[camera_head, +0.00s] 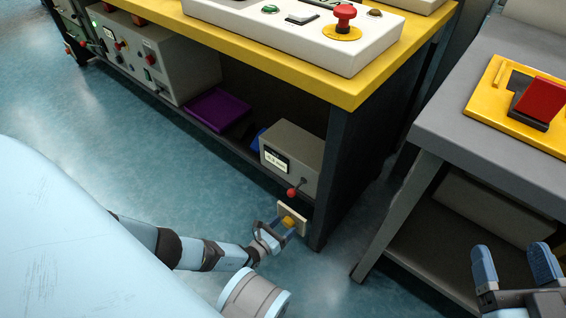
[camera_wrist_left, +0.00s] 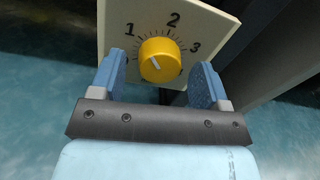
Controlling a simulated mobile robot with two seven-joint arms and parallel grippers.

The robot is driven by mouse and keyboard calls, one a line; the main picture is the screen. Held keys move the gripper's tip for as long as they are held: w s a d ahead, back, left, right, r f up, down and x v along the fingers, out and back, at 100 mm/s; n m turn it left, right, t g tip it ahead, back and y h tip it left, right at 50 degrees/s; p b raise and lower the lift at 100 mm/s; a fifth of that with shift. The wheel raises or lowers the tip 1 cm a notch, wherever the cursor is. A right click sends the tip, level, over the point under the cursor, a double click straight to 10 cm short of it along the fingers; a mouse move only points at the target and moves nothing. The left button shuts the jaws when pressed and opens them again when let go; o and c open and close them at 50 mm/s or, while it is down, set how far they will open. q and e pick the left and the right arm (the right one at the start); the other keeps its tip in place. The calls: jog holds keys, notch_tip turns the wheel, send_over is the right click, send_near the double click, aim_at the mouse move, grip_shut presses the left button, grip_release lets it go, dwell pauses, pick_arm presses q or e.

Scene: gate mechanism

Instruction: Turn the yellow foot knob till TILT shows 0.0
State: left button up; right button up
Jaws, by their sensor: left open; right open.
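The yellow foot knob (camera_head: 288,222) sits on a small cream plate (camera_head: 299,213) low by the yellow-topped bench's leg. In the left wrist view the knob (camera_wrist_left: 160,60) has a white pointer line aimed up and left, on a dial plate (camera_wrist_left: 210,25) marked 1, 2, 3. My left gripper (camera_wrist_left: 160,80) is open, its blue fingers on either side of the knob; I cannot tell whether they touch it. It also shows in the head view (camera_head: 283,228). A grey box with a small display (camera_head: 275,160) stands above; its reading is too small to read. My right gripper (camera_head: 515,265) is open and empty at lower right.
The bench's dark leg (camera_head: 325,210) stands close to the right of the plate. A grey table (camera_head: 470,120) stands at the right. The blue floor (camera_head: 170,160) to the left is clear.

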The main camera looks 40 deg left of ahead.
pick_arm(q)
jog(key=c, duration=0.9)
jog(key=shift+m, duration=1.9)
pick_arm(e)
jog(key=shift+w, duration=0.1)
pick_arm(q)
jog(key=o, duration=0.9)
jog(key=s+a+p, duration=0.2)
jog(key=s+p, duration=0.1)
jog(key=s, duration=1)
jog(key=shift+s+r, duration=0.2)
jog(key=shift+s, duration=0.15)
pick_arm(e)
jog(key=shift+s+a+f+m+g+h, duration=0.2)
jog(key=shift+s+a+m+g, duration=0.15)
jog(key=shift+m, duration=0.25)
jog(key=shift+s+a+f+m+g+h, duration=0.15)
jog(key=shift+s+m+g, duration=0.1)
jog(key=shift+s+m, duration=0.3)
